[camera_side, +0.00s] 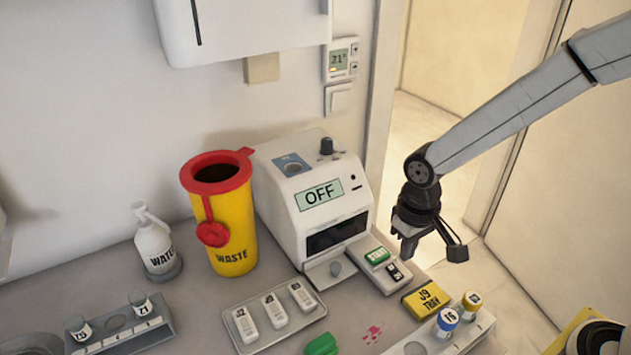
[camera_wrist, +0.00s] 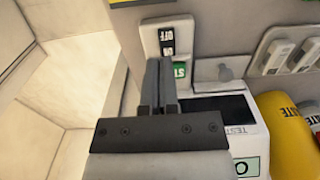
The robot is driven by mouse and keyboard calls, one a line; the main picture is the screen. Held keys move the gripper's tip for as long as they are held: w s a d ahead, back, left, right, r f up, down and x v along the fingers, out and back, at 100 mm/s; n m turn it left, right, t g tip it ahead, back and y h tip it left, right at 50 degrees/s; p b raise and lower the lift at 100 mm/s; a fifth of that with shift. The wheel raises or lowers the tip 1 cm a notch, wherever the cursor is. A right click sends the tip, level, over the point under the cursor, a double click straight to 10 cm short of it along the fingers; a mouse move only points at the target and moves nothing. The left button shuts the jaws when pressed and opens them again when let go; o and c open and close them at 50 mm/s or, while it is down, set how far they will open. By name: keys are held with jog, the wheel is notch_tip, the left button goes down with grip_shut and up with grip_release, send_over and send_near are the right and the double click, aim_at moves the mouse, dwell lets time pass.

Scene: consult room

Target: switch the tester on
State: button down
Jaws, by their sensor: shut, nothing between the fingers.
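The tester (camera_side: 275,205) is a white box with a sloped front, and its display (camera_side: 318,195) reads OFF. On its right side is a light panel with a green START button (camera_side: 377,256) and a small black switch (camera_side: 394,273) marked OFF and ON. In the wrist view the switch (camera_wrist: 167,42) shows beyond my fingertips, and the START button (camera_wrist: 180,71) is partly hidden by the fingers. My gripper (camera_side: 406,252) is shut and empty, above and to the right of the panel. Its closed fingers (camera_wrist: 158,63) appear apart from the switch.
A yellow waste bin (camera_side: 232,225) with a red lid stands left of the tester. A tray (camera_side: 262,342) of white cassettes lies in front. A yellow J9 TRAY block (camera_side: 426,298) and a rack with capped vials (camera_side: 447,321) sit near the panel. A WATER bottle (camera_side: 155,245) stands at left.

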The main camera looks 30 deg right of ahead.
notch_tip(320, 180, up, 10)
jog(key=s, duration=0.2)
jog(key=shift+f, duration=0.15)
dwell(0.5)
jog(key=s+d+f+t, duration=0.3)
jog(key=d+f, duration=0.6)
notch_tip(320, 180, up, 9)
send_over(390, 264)
jog(key=s, duration=0.3)
jog(key=shift+s+g, duration=0.1)
jog(key=shift+g, duration=0.3)
jog(key=shift+f, duration=0.2)
jog(key=shift+w+f, duration=0.45)
jog(key=shift+f, duration=1.8)
jog(key=shift+w+f, duration=0.45)
jog(key=shift+f, duration=1.75)
jog(key=shift+w+f, duration=0.45)
jog(key=shift+f, duration=1.8)
